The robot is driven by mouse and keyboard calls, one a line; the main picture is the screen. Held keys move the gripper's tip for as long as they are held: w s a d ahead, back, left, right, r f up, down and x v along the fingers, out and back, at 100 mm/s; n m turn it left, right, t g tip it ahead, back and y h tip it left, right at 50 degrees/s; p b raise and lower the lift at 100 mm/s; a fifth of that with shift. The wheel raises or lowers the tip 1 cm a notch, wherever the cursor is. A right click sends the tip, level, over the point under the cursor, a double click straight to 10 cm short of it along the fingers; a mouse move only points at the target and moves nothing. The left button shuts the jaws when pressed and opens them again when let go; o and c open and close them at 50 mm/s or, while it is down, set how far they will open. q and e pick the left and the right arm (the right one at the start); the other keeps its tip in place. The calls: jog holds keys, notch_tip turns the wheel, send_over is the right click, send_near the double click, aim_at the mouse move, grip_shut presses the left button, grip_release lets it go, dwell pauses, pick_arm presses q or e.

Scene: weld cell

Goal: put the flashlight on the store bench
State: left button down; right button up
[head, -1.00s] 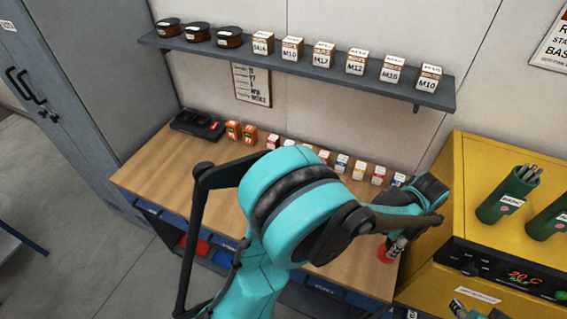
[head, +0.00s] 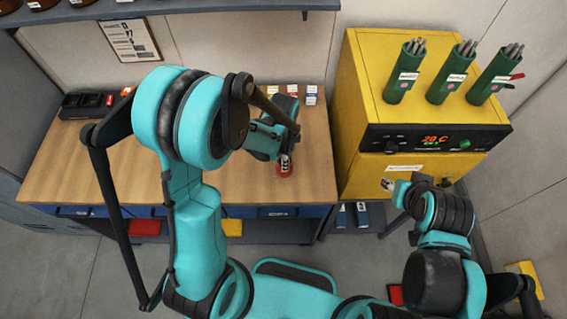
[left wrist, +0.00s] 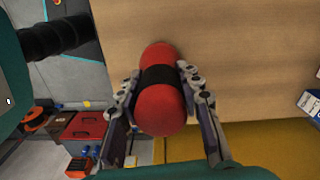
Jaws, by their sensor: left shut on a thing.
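The flashlight is a red cylinder with a black band (left wrist: 158,85), seen large in the left wrist view. My left gripper (left wrist: 160,100) is shut on it, with one finger on each side of the band. In the head view the red flashlight (head: 285,170) shows under the left gripper (head: 286,155), over the right part of the wooden bench (head: 225,185). I cannot tell whether it touches the bench top. My right arm is at the lower right of the head view; its fingers cannot be made out.
A black charger tray (head: 85,105) sits at the bench's back left. Small boxes (head: 311,95) stand along its back edge, partly hidden by my left arm. A yellow oven (head: 362,95) with green rod tubes (head: 405,75) stands close to the bench's right end. A shelf hangs above.

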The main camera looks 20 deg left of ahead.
pick_arm(q)
notch_tip(320, 180, down, 3)
jog(key=shift+w+f, duration=0.1)
jog(key=shift+f+b, duration=0.1)
jog(key=shift+b, duration=0.3)
jog(key=c, duration=1)
grip_release()
